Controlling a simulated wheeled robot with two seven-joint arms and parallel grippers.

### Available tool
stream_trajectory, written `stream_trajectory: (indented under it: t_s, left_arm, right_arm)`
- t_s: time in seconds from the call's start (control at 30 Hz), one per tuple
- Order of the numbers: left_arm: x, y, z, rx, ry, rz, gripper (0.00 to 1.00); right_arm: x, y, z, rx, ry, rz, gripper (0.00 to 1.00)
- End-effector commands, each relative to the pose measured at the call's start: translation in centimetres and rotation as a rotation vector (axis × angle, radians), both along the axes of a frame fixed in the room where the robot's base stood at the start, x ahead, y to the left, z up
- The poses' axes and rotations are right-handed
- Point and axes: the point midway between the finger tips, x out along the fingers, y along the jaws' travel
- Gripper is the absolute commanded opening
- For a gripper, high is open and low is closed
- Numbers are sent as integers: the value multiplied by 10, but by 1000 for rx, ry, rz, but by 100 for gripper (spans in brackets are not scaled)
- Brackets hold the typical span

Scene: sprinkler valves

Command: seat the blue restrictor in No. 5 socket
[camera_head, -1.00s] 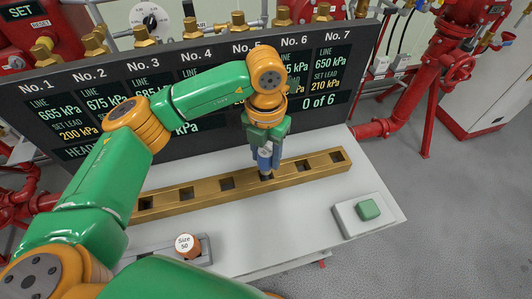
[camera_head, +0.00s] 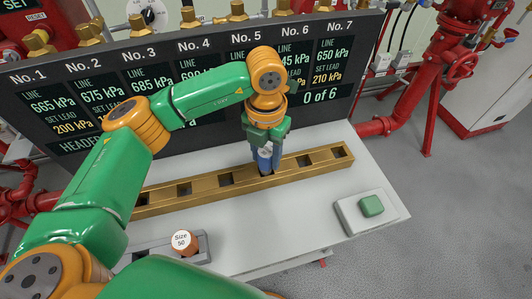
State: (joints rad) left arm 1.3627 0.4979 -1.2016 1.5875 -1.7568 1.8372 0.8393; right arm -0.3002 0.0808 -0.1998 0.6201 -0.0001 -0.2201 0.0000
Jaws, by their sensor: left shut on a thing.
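My left gripper (camera_head: 266,133) points down over the brass bar and is shut on the blue restrictor (camera_head: 265,158). The restrictor is upright, its lower end at the bar's third socket from the right, in line below the No. 5 panel column. This end covers the socket opening; I cannot tell how deep it sits. The brass bar (camera_head: 205,184) has a row of square sockets; the No. 6 socket (camera_head: 304,161) and No. 7 socket (camera_head: 339,152) to the right look empty. The bar's left end is hidden by my arm. My right gripper is not in view.
A copper-coloured piece marked "Size 50" (camera_head: 184,243) stands in a grey holder at front left. A green button (camera_head: 371,206) on a pale box is at front right. The dark display panel (camera_head: 345,97) stands behind the bar. The white tabletop (camera_head: 270,220) between is clear.

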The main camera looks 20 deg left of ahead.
Motion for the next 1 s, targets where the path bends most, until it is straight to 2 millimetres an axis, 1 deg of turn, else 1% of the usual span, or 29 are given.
stream_trajectory:
  t_s: [0.77, 0.8, 0.87, 0.9, 0.93, 1.0]
  left_arm:
    - [0, 0, -21, 0, 0, 0, 0]
    - [0, 0, -21, 0, 0, 0, 49]
    - [0, 0, -20, 0, 0, 0, 65]
    - [0, 0, -20, 0, 0, 0, 76]
    - [0, 0, -20, 0, 0, 0, 82]
    - [0, 0, -20, 0, 0, 0, 82]
  right_arm:
    - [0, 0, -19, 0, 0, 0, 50]
    - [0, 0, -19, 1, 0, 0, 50]
    - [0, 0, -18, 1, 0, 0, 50]
    - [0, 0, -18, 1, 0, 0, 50]
    - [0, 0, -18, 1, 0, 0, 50]
    - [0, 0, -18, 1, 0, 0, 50]
